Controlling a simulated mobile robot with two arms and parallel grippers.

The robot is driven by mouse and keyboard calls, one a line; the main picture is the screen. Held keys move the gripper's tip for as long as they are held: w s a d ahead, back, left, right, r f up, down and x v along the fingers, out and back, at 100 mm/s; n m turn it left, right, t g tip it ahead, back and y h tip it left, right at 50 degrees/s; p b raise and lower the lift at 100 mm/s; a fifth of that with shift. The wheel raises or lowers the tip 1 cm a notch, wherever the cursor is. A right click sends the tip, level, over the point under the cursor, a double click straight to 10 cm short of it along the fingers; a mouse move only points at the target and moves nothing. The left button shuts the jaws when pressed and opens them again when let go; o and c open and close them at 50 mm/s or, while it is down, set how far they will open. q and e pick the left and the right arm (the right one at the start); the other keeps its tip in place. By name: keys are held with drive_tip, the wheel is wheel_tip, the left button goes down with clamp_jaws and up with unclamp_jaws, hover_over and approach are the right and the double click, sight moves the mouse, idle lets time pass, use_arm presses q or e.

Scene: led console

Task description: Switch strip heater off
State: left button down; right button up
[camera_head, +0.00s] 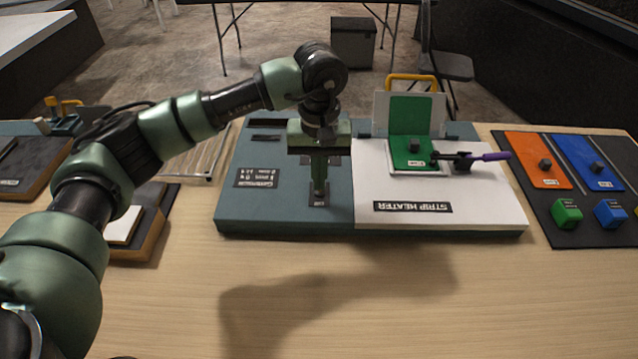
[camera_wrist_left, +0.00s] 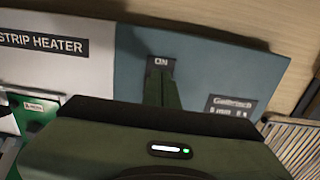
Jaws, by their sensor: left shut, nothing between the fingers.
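The strip heater console has a white panel (camera_head: 440,215) on the right with an upside-down "STRIP HEATER" label (camera_head: 412,207), and a teal panel (camera_head: 270,205) on the left. In the left wrist view, a small dark plate reading "ON" (camera_wrist_left: 161,62) sits on the teal panel. The same plate shows in the head view (camera_head: 319,203). My left gripper (camera_head: 319,190) is shut and empty, pointing down at this plate. In the left wrist view, its fingers (camera_wrist_left: 165,90) end just beside the "ON" lettering. Contact cannot be told. Any switch lever there is hidden by the fingers.
A green plate (camera_head: 410,130) with a yellow handle and a purple-handled lever (camera_head: 485,157) stand on the white panel. A dark mat (camera_head: 590,225) with orange and blue plates and coloured cubes lies at the right. A wire rack (camera_head: 200,160) is at the left. The front table is clear.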

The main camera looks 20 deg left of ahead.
use_arm(q)
drive_tip(key=shift+s+d+r+p, duration=0.15)
drive_tip(key=shift+r+p, duration=0.35)
drive_tip(key=shift+r, duration=0.9)
drive_tip(key=shift+s+a+r+p, duration=0.15)
drive_tip(key=shift+r+p, duration=0.35)
drive_tip(key=shift+r, duration=0.9)
drive_tip(key=shift+d, duration=0.1)
